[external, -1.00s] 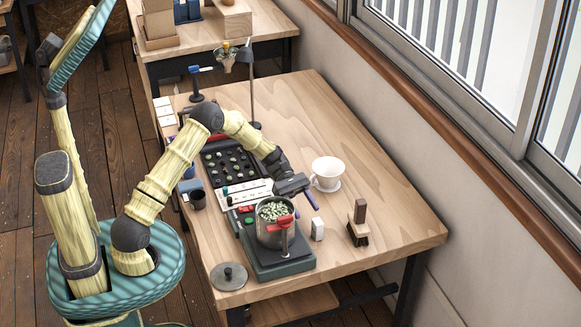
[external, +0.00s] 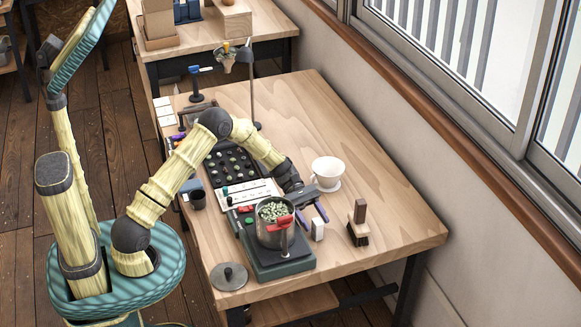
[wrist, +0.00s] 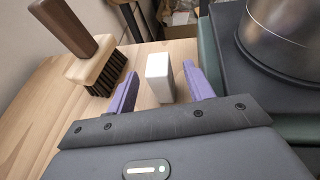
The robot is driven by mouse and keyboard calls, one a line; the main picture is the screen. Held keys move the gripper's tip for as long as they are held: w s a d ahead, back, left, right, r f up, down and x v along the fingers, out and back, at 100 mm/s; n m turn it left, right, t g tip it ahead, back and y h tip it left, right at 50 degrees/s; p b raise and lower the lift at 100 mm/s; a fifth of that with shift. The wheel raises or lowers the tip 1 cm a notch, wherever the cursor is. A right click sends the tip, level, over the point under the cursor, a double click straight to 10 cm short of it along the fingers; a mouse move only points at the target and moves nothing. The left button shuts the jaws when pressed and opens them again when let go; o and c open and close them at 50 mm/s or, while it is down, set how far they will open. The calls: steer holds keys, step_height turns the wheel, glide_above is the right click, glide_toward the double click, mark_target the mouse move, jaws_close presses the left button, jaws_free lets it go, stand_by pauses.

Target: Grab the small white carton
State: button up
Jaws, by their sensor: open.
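The small white carton (external: 317,229) stands upright on the table, between the scale and the brush. In the wrist view the carton (wrist: 159,78) stands ahead of my gripper (wrist: 163,92), in the space between its two purple fingers. The fingers are open, with a gap to the carton on each side. In the external view my gripper (external: 313,218) is low over the table, just behind the carton. Whether the fingertips reach past the carton's sides is hard to tell.
A wooden brush (external: 358,229) stands to the right. A white cup (external: 328,172) on a saucer is behind. The table's front right is clear.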

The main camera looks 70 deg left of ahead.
steer(key=c, duration=1.1)
steer(key=shift+r, duration=0.1)
step_height(320, 180, up, 10)
steer(key=shift+f+p, duration=0.1)
steer(key=shift+p, duration=0.5)
